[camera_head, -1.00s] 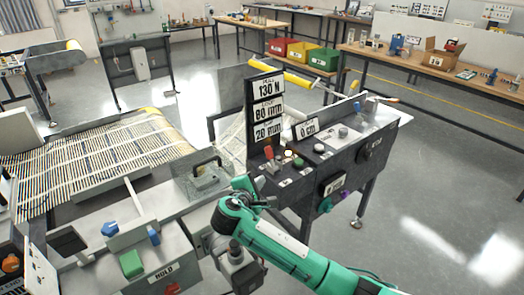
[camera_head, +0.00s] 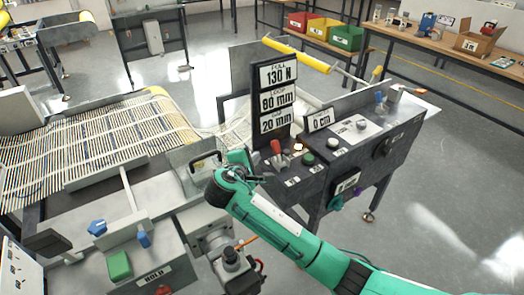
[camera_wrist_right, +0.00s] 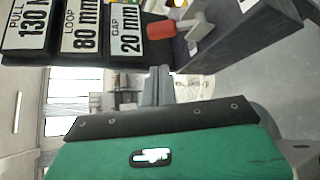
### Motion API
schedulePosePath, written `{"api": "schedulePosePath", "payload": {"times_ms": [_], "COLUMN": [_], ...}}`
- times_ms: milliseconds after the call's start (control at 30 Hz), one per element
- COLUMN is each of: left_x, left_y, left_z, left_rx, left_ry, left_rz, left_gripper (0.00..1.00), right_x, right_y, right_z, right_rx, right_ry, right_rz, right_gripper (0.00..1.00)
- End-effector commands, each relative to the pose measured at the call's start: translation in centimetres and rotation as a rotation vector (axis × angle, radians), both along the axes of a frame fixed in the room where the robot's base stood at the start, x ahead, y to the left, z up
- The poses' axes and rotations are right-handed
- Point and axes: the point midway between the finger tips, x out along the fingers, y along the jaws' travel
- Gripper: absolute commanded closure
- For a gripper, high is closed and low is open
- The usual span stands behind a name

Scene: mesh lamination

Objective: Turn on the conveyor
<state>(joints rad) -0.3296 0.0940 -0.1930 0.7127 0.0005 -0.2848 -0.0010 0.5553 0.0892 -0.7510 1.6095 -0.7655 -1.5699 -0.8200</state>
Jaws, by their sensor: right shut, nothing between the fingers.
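The conveyor (camera_head: 100,140) carries a striped mesh belt on the left in the head view. To its right stands a dark control console (camera_head: 345,160) with a red-handled lever (camera_head: 275,147), a lit button (camera_head: 298,147), a green button (camera_head: 308,158) and pale knobs. My right gripper (camera_head: 262,179) is just in front of the console, below the red lever, its tips partly hidden. In the right wrist view its narrow grey fingers (camera_wrist_right: 158,84) are shut and empty; the red lever handle (camera_wrist_right: 160,30) is close beyond them, apart in the picture. My left gripper is not in view.
A sign post (camera_head: 278,95) rises at the console's back left, with a small display (camera_head: 320,120) beside it. A black handle (camera_head: 206,157) stands left of my arm. A HOLD station (camera_head: 155,278) with a green block (camera_head: 119,265) is front left. Floor at the right is open.

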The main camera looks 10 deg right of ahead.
Motion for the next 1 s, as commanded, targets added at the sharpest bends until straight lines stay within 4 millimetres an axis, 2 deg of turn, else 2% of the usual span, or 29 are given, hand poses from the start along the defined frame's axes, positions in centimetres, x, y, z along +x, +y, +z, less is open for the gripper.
{"api": "schedulePosePath", "payload": {"times_ms": [233, 500, 700, 1000], "left_x": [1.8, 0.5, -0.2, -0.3], "left_y": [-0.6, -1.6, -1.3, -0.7], "left_z": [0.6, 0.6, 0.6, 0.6], "left_rx": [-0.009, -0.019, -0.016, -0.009], "left_ry": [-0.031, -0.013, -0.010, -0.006], "left_rz": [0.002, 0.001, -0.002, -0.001], "left_gripper": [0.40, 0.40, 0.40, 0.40], "right_x": [3.1, 6.4, 7.3, 7.4], "right_y": [-2.3, -4.6, -5.2, -5.3], "right_z": [-1.0, -2.4, -2.9, -3.0], "right_rx": [-0.003, -0.001, 0.000, 0.000], "right_ry": [0.000, -0.001, 0.000, 0.000], "right_rz": [-0.003, -0.001, 0.000, 0.000], "right_gripper": [1.00, 1.00, 1.00, 1.00]}}
